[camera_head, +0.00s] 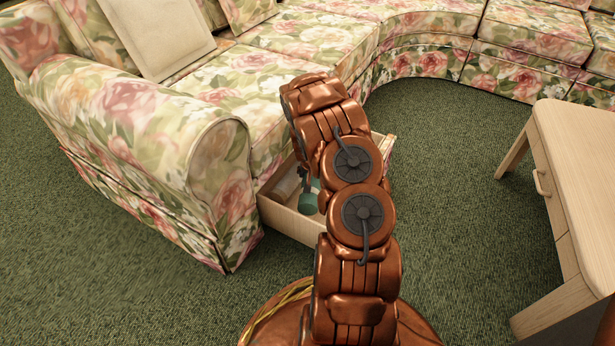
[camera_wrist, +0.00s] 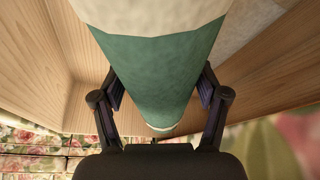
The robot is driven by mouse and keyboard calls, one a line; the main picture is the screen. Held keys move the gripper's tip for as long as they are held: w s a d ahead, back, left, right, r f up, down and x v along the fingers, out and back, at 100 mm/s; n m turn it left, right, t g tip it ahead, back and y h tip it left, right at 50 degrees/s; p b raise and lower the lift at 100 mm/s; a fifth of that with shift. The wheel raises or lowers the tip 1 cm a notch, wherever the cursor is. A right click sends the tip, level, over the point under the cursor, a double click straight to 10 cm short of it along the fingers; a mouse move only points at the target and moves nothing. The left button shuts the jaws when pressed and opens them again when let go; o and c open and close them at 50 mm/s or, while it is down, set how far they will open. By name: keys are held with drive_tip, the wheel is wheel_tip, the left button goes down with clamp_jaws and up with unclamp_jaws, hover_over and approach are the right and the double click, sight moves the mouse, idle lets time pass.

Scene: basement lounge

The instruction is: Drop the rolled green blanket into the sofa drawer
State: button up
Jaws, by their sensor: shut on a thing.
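The rolled green blanket (camera_wrist: 160,70) is a green cylinder with a cream section at its upper end and a pale rim at its lower end. My gripper (camera_wrist: 160,88) is shut on it, one dark finger on each side. In the head view the green roll (camera_head: 308,203) shows partly beside my arm, over the open sofa drawer (camera_head: 285,217). The drawer's wooden walls (camera_wrist: 45,50) surround the roll in the wrist view. I cannot tell whether the roll touches the drawer floor. My arm hides much of the drawer and gripper.
The floral sofa (camera_head: 150,130) stands at left and curves along the back, with a cream cushion (camera_head: 157,35) on it. A pale item (camera_head: 288,183) lies inside the drawer. A wooden table (camera_head: 575,150) stands at right. The green carpet (camera_head: 460,190) between is clear.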

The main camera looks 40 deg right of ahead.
drive_tip(key=shift+w+a+f+b, duration=0.15)
drive_tip(key=shift+w+b, duration=0.25)
drive_tip(key=shift+w, duration=0.4)
drive_tip(key=shift+w+a+f+b, duration=0.15)
drive_tip(key=shift+w+b, duration=0.05)
drive_tip(key=shift+b, duration=0.1)
drive_tip(key=shift+f, duration=0.3)
drive_tip(key=shift+f+b, duration=0.5)
drive_tip(key=shift+b, duration=0.2)
drive_tip(key=o, duration=1.4)
drive_tip(key=shift+s+r, duration=0.1)
